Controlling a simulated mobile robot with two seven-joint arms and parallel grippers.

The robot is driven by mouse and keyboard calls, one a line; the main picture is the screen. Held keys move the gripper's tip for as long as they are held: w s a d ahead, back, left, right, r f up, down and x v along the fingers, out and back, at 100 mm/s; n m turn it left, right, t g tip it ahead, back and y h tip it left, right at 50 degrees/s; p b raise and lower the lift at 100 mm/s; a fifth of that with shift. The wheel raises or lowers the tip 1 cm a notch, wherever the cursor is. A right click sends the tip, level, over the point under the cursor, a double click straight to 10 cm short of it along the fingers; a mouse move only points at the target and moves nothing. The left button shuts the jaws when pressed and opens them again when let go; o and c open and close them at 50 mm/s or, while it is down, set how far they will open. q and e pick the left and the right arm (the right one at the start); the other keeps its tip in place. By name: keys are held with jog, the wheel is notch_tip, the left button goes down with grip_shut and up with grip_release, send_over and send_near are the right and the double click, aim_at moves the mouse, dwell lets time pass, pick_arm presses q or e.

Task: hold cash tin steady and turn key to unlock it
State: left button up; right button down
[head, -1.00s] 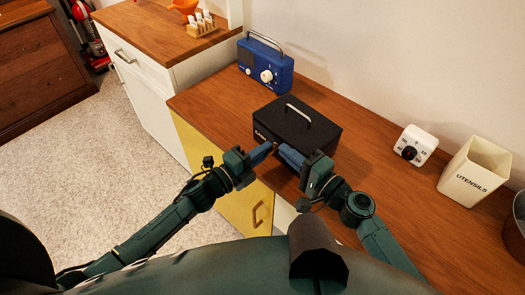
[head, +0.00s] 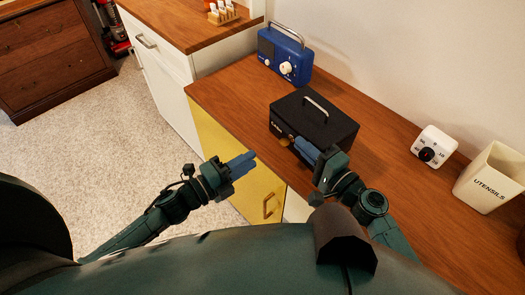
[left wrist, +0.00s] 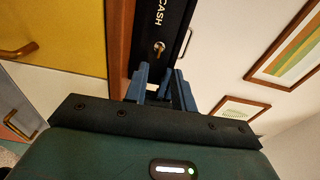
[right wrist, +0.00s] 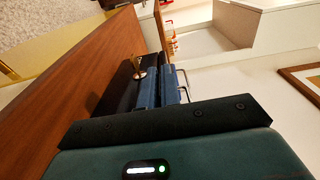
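The black cash tin (head: 318,122) stands closed on the wooden counter, its handle on top. Its front, with the word CASH, shows in the left wrist view (left wrist: 158,20). A brass key (left wrist: 158,49) sits in the lock on that front. My left gripper (head: 250,157) is apart from the tin, to the left of its front, empty, with a small gap between its fingers. My right gripper (head: 300,143) has its fingers together at the right part of the tin's front, beside the key (right wrist: 139,72). Whether it touches is hard to tell.
A blue radio (head: 284,55) stands behind the tin at the left. A white timer (head: 433,146) and a utensils holder (head: 490,180) stand at the right. The counter (head: 385,165) between tin and timer is clear. A yellow cabinet door (head: 235,160) lies below the front edge.

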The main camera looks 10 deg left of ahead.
jog(key=c, duration=1.5)
grip_release()
jog(key=shift+c, duration=0.2)
pick_arm(q)
jog(key=shift+v, duration=1.05)
